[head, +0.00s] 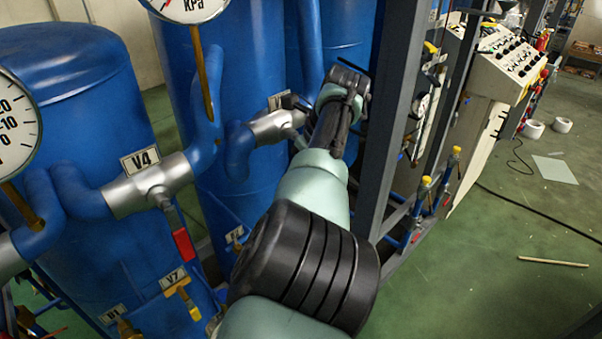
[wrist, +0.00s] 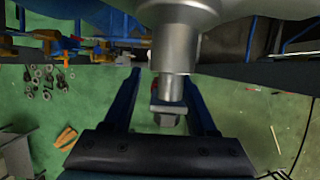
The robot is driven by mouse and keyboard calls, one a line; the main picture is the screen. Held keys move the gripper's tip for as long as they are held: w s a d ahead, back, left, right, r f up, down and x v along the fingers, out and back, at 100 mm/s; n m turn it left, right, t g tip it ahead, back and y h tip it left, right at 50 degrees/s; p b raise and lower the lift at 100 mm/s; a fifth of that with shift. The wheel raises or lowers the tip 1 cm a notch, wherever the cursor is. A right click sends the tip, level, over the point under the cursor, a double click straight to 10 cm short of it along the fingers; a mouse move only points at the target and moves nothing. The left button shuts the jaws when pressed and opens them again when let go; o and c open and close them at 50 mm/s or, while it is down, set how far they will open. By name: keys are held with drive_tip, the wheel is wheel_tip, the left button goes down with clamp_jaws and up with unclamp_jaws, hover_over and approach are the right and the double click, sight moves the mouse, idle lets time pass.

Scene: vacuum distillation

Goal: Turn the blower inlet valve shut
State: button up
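A silver valve body (head: 275,126) sits on the blue pipe in the middle of the head view, beside my gripper (head: 345,80). Its label is not readable, and no visible mark names it as the blower inlet valve. In the wrist view, a silver valve body (wrist: 176,45) hangs at the top, with its stem and nut (wrist: 168,116) pointing down between my fingers. My gripper (wrist: 164,100) is open, with one blue finger on each side of the stem and a gap to both. A small red part shows behind the stem. The valve's handle is mostly hidden.
Another silver valve, V4 (head: 150,184), with a red handle (head: 183,244), is at the left. Blue tanks (head: 75,100) and pressure gauges (head: 12,125) stand near. A grey frame post (head: 393,110) rises right of my arm. Green floor (head: 480,260) is open at right.

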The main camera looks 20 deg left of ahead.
drive_tip(key=shift+r, duration=0.2)
drive_tip(key=shift+d+r, duration=0.25)
drive_tip(key=shift+r, duration=0.25)
drive_tip(key=b+v, duration=0.3)
drive_tip(key=v, duration=0.8)
drive_tip(key=shift+s+r+b, duration=0.2)
drive_tip(key=shift+r+b, duration=0.05)
drive_tip(key=shift+b, duration=0.05)
drive_tip(key=shift+d, duration=0.15)
